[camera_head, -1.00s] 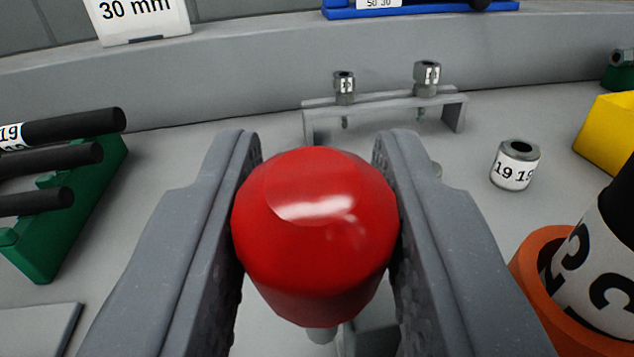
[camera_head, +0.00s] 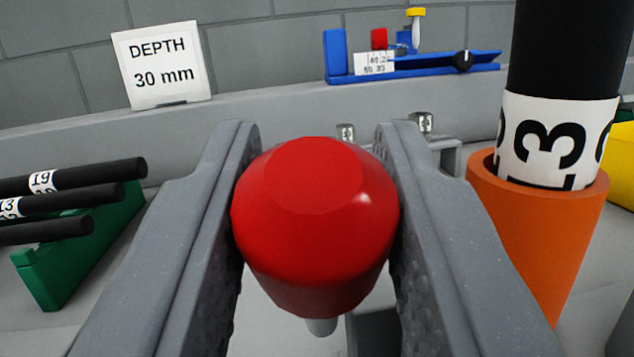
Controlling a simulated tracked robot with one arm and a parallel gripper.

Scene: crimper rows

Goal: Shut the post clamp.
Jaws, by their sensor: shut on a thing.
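My gripper (camera_head: 316,140) is shut on a red knob (camera_head: 315,225), with one grey finger against each side of it. A short pale stem shows below the knob. The rest of what the stem belongs to is hidden under the knob and fingers, so I cannot tell how far the clamp is closed. An orange post (camera_head: 535,245), cup-shaped at the top, stands to the right. A thick black hose (camera_head: 565,50) with a white label (camera_head: 555,140) reading 13 sits upright in it.
A green rack (camera_head: 75,255) with several black hoses is at the left. A sign (camera_head: 162,65) reads DEPTH 30 mm. A blue gauge (camera_head: 415,68) stands on the back ledge. A grey stand (camera_head: 447,155) with two metal fittings lies beyond my gripper. A yellow bin (camera_head: 622,165) is at the right edge.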

